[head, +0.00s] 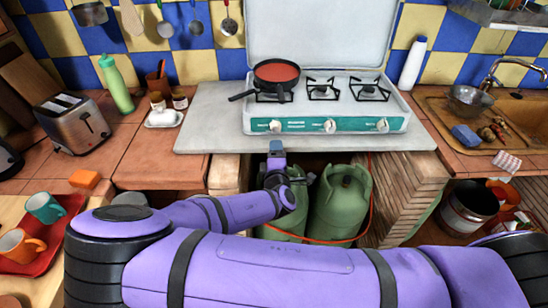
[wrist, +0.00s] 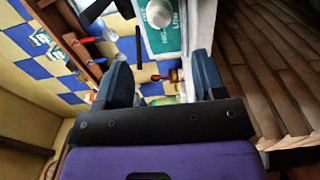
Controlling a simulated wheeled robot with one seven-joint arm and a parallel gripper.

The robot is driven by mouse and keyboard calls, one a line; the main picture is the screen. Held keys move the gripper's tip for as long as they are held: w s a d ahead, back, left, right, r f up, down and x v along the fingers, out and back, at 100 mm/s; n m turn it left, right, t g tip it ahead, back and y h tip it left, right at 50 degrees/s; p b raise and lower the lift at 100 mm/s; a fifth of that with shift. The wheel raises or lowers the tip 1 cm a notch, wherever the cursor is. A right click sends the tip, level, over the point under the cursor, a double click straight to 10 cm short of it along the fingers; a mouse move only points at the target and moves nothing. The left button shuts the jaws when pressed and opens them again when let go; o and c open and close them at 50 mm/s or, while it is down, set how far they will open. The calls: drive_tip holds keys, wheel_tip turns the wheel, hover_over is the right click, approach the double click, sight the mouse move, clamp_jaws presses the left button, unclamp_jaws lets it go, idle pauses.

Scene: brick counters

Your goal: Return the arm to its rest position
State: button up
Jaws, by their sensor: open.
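My purple arm stretches across the bottom of the head view and bends forward. My gripper (head: 277,148) is at the front edge of the counter slab, below the stove, and looks small and partly foreshortened there. In the wrist view my gripper (wrist: 162,78) shows two dark blue fingers spread apart, with nothing held between them. The white and green stove (head: 325,115) stands behind it, and one of its knobs (wrist: 160,12) shows beyond the fingers in the wrist view.
A red pan (head: 276,75) sits on the left burner. Green gas cylinders (head: 341,205) stand under the slab beside my forearm. A brick pillar (head: 400,195) is to their right. A red tray (head: 52,256) with cups lies at the left, near my arm. A toaster (head: 74,122) stands behind it.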

drive_tip(key=shift+s, duration=0.3)
idle(0.4)
